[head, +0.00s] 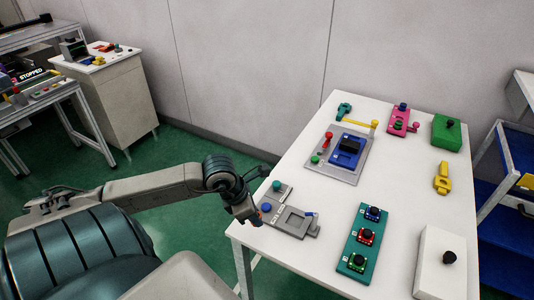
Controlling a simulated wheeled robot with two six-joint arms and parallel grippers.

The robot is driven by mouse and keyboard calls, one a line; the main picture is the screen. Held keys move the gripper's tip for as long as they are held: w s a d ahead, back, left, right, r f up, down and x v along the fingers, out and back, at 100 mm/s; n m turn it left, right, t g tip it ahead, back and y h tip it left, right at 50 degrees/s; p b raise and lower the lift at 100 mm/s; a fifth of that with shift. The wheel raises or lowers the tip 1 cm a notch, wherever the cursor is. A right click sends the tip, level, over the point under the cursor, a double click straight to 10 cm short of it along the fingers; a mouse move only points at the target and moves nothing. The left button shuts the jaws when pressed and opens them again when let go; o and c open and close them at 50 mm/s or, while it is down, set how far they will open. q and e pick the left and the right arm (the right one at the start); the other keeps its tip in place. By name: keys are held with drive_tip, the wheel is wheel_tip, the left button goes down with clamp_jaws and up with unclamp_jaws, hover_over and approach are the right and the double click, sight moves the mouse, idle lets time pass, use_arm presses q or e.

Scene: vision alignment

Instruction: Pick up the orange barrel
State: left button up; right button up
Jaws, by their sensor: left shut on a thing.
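My left gripper (254,218) is at the left edge of the white table (310,255), beside a grey fixture plate (293,222). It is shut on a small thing. Only a sliver of orange-red (260,215) shows at its fingertips, and it appears to be the orange barrel, mostly hidden by the gripper. Whether it touches the plate or table cannot be told. The plate carries a blue knob (266,207), a green knob (277,185) and a square recess. My right gripper is not in view.
A teal board with camera-like modules (350,262) lies right of the plate. A second grey fixture with a blue block (348,150) sits behind. A yellow part (442,178), green box (446,132) and white box (436,275) stand right. Bare table lies between them.

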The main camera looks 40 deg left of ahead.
use_arm(q)
drive_tip(key=shift+s+a+r+p, duration=0.1)
drive_tip(key=shift+s+a+p, duration=0.25)
drive_tip(key=shift+s, duration=0.25)
drive_tip(key=shift+s+a+r+p, duration=0.1)
drive_tip(key=shift+s+a+p, duration=0.2)
drive_tip(key=shift+s+p, duration=0.25)
drive_tip(key=shift+s+a+r+p, duration=0.1)
drive_tip(key=shift+s+a+p, duration=0.2)
drive_tip(key=shift+s, duration=0.35)
